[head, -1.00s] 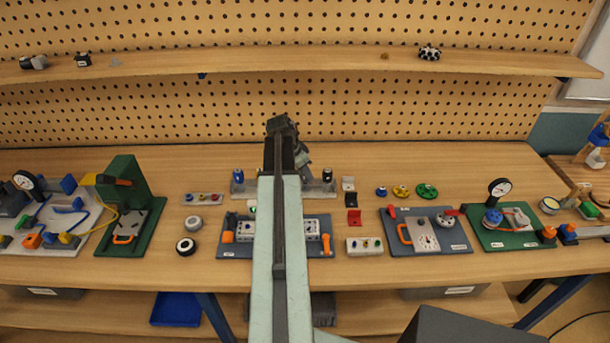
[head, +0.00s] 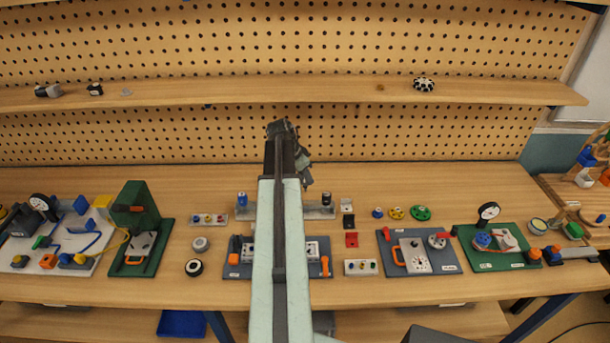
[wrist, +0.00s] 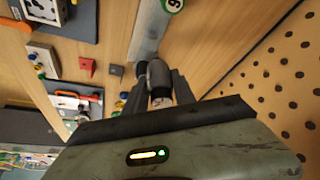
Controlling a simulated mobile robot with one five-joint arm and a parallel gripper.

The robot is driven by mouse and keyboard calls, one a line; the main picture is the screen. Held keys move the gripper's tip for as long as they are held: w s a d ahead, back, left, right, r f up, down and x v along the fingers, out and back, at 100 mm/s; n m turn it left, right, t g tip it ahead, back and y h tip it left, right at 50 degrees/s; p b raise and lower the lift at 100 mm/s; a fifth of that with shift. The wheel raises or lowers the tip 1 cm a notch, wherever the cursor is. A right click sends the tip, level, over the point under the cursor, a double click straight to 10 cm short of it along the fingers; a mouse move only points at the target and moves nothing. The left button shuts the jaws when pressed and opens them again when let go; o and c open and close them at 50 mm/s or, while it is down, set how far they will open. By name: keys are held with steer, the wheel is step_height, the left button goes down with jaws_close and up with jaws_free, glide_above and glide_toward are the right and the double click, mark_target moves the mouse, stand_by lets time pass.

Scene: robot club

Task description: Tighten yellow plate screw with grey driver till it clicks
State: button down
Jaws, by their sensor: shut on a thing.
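My gripper (wrist: 172,88) is shut on a dark grey cylinder (wrist: 159,76) with a lighter end, which looks like the grey driver. In the head view it is mostly hidden behind my own arm. The held cylinder is close to the metal rail (wrist: 147,35); whether they touch is unclear. A blue-handled driver (head: 242,199) and a dark-handled one (head: 326,198) stand at the rail. A pale plate (head: 353,268) with blue, yellow and green screws lies on the bench. Its yellow screw (head: 361,266) is in the middle, well away from my gripper.
A red block (head: 351,240) and a dark block (head: 347,221) stand between rail and plate. The pegboard (wrist: 275,85) rises close behind my gripper.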

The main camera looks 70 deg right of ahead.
steer(key=c, duration=2)
jaws_free()
jaws_close()
steer(key=shift+r+p, duration=1.8)
steer(key=shift+f, duration=0.1)
